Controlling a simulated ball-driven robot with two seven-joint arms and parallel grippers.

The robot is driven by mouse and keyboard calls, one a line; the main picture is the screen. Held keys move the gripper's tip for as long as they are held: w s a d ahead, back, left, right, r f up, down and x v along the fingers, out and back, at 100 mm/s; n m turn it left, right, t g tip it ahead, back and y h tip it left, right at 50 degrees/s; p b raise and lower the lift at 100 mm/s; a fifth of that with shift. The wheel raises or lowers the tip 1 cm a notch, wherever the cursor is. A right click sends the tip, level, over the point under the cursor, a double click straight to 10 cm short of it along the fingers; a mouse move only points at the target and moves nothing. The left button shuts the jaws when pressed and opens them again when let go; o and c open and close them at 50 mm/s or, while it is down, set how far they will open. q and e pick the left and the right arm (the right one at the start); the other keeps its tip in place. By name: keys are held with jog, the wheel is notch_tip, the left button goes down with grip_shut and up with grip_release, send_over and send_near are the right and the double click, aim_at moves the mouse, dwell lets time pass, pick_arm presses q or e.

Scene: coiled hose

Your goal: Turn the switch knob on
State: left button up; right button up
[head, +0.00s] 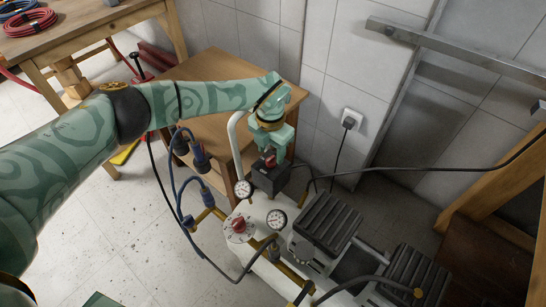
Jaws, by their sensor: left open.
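My left arm reaches in from the left, and my left gripper (272,150) points down over a small dark box (270,180) on the compressor. The gripper is open, its fingers around or just above a small red knob (270,160) on top of that box. I cannot tell whether the fingers touch the knob. A second red knob (238,225) sits on a round white plate, nearer on the compressor, with no gripper at it. My right gripper is out of view.
Two round gauges (277,219) stand near the box. Blue-grey hoses (183,205) loop at the left, and black ribbed covers (325,223) are at the right. A wooden table (200,95) stands behind, near a wall socket (351,120). Floor at lower left is clear.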

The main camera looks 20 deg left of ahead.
aim_at(271, 161)
pick_arm(q)
jog(key=shift+f+b, duration=0.4)
jog(key=shift+f, duration=1)
jog(key=c, duration=1)
